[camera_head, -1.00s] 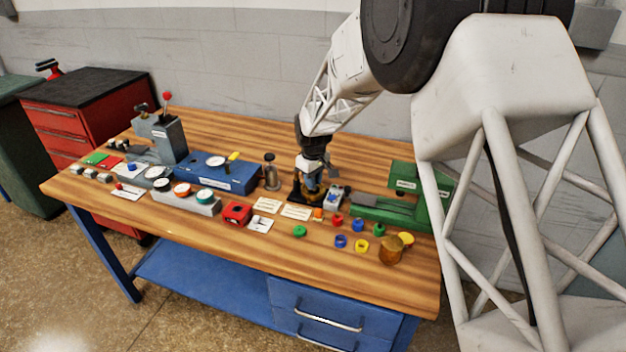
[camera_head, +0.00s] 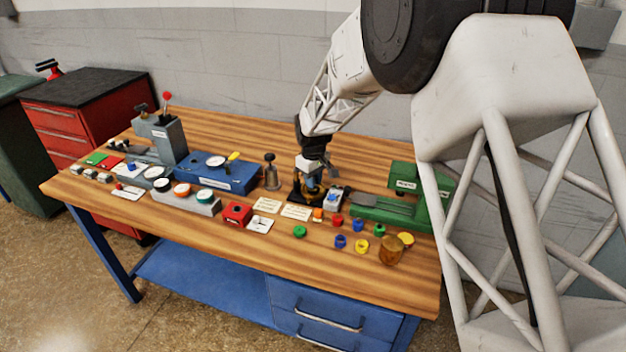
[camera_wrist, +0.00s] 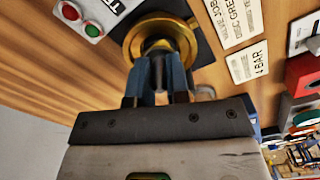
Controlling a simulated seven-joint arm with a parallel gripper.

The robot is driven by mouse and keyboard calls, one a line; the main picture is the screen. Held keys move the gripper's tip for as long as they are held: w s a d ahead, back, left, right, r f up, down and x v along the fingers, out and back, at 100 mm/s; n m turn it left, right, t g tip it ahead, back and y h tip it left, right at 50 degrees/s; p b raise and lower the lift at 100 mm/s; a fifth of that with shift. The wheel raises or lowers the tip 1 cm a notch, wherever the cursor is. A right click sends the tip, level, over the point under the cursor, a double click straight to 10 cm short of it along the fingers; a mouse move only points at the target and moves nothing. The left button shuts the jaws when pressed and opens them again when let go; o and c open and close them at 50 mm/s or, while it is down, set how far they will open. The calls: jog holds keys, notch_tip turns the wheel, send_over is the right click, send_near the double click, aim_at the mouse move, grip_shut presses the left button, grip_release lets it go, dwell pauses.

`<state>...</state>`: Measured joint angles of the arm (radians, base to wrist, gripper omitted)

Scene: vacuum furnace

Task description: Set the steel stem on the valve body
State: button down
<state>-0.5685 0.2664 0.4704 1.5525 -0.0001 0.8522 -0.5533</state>
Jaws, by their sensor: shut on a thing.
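The valve body (camera_wrist: 135,45) shows in the wrist view as a round brass piece with a wide rim, on a dark base. It stands upright on the bench. My gripper (camera_wrist: 159,75) is directly above its centre, with its blue fingers shut on the steel stem (camera_wrist: 158,72), a dark, narrow piece mostly hidden between them. The stem's lower end is over or in the brass opening; I cannot tell whether it is seated. In the head view my gripper (camera_head: 311,187) points down at the valve body, which is small and mostly hidden there.
Beside the valve stand a small grey box with buttons (camera_head: 334,199) and a green machine (camera_head: 385,208). White cards (camera_head: 297,211) lie in front. A grey metal piece (camera_head: 271,176) and a blue gauge box (camera_head: 215,176) are to the left. Coloured rings (camera_head: 361,246) lie front right.

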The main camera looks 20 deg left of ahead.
jog(key=shift+f, duration=0.15)
dwell(0.3)
jog(key=c, duration=0.6)
grip_release()
jog(key=shift+r, duration=3.75)
